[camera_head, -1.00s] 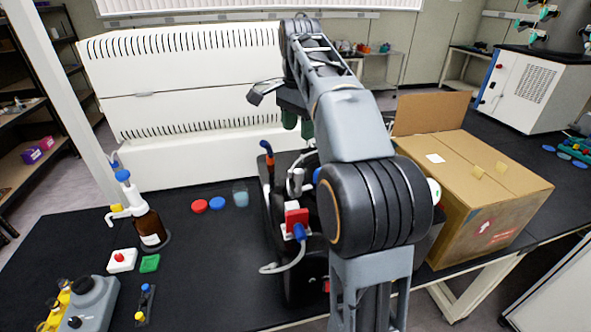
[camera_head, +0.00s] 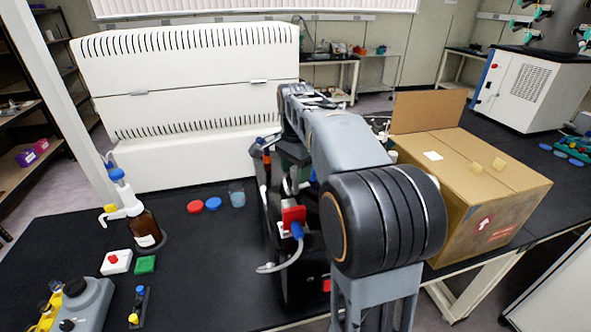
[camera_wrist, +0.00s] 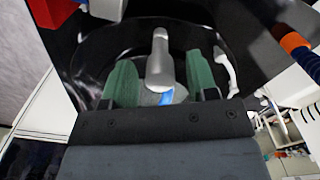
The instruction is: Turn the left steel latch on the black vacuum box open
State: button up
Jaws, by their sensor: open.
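The black vacuum box (camera_head: 300,285) stands on the bench left of my arm, partly hidden by it. In the wrist view its dark round top (camera_wrist: 205,32) shows with a steel latch (camera_wrist: 160,58), a rounded upright lever. My gripper (camera_wrist: 160,78) is open, with one green finger on each side of this lever; contact is not clear. A paler handle (camera_wrist: 226,72) lies just right of the right finger. I cannot tell from the view which one is the left latch. In the head view the gripper (camera_head: 292,155) is over the box's far part, mostly hidden.
A red fitting with blue connector (camera_head: 293,217) and a pale hose is on the box's near side. An orange-and-blue hose (camera_wrist: 297,45) is close to the gripper's right in the wrist view. A cardboard box (camera_head: 480,190) stands right; a brown bottle (camera_head: 145,228) left.

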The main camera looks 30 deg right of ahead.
jog(key=c, duration=0.9)
jog(key=shift+n, duration=0.3)
jog(key=n+p, duration=0.1)
jog(key=n, duration=0.3)
jog(key=shift+r+p, duration=0.1)
jog(key=shift+p, duration=0.3)
jog(key=n+p, duration=0.1)
jog(key=n, duration=0.3)
jog(key=n+p, duration=0.1)
jog(key=n, duration=0.4)
jog(key=shift+n+p, duration=0.4)
jog(key=shift+n, duration=1.9)
